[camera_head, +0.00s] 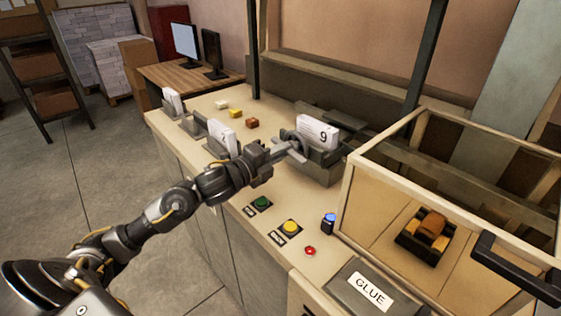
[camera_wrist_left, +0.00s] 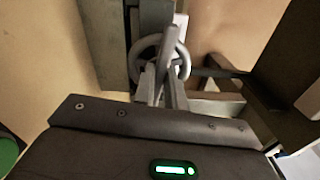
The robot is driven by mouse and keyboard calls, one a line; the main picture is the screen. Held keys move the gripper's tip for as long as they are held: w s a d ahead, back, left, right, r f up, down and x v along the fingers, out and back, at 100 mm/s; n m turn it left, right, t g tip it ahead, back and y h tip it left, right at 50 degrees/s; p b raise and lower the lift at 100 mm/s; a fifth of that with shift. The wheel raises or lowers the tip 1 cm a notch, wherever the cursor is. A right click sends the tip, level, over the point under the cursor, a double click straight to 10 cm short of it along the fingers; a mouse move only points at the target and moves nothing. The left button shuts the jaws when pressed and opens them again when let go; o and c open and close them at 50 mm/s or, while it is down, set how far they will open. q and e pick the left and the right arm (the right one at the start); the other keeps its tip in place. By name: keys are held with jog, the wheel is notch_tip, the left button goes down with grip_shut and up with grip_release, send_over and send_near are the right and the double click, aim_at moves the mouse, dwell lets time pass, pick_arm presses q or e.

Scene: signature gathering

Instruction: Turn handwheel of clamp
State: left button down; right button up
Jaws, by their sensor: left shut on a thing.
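The grey clamp (camera_head: 318,160) stands on the bench and holds a white block of sheets (camera_head: 318,128) marked 9. Its round handwheel (camera_head: 300,140) faces my left arm. My left gripper (camera_head: 282,150) reaches in from the left and is shut on the handwheel. In the left wrist view the fingers (camera_wrist_left: 168,85) lie across the ring of the handwheel (camera_wrist_left: 142,52), with the clamp body (camera_wrist_left: 112,40) behind it. My right gripper is not in view.
Green (camera_head: 262,202) and yellow (camera_head: 290,227) buttons sit on the bench's front edge, near a small red button (camera_head: 310,251). Another numbered block (camera_head: 222,136) stands left of the gripper.

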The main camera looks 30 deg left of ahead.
pick_arm(q)
jog(key=shift+d+m+b, duration=0.1)
jog(key=shift+m+b, duration=3.1)
jog(key=shift+m, duration=0.2)
jog(key=shift+r, duration=0.1)
jog(key=c, duration=1.4)
grip_release()
jog(key=shift+c, duration=0.2)
